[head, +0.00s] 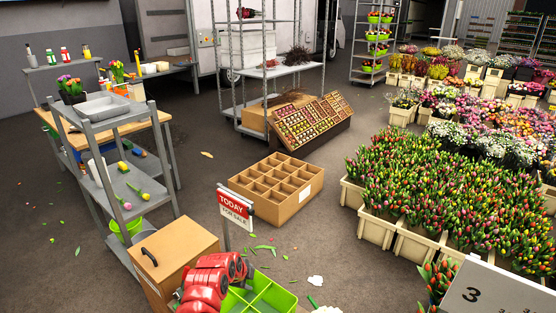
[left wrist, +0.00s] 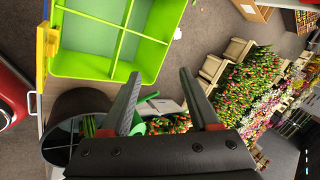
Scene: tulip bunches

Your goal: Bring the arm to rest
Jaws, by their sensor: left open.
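My left gripper (left wrist: 161,76) shows in the left wrist view with its two dark fingers spread apart and nothing held between them. A red arm link of mine is folded at the bottom of the head view, where the left gripper itself is not visible. A bright green divided crate (head: 262,297) lies beside that link. The crate (left wrist: 107,70) also fills the upper left of the left wrist view, beyond the fingertips, and its visible compartments look empty. My right gripper is in neither view.
A box with a dark handle (head: 180,246) stands left of the crate. Behind it are a red sign (head: 234,206) and an empty cardboard divider box (head: 276,187). A grey shelf cart (head: 100,126) stands left. Tulip crates (head: 378,227) crowd the right. A dark round bin (left wrist: 60,145) sits near the gripper.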

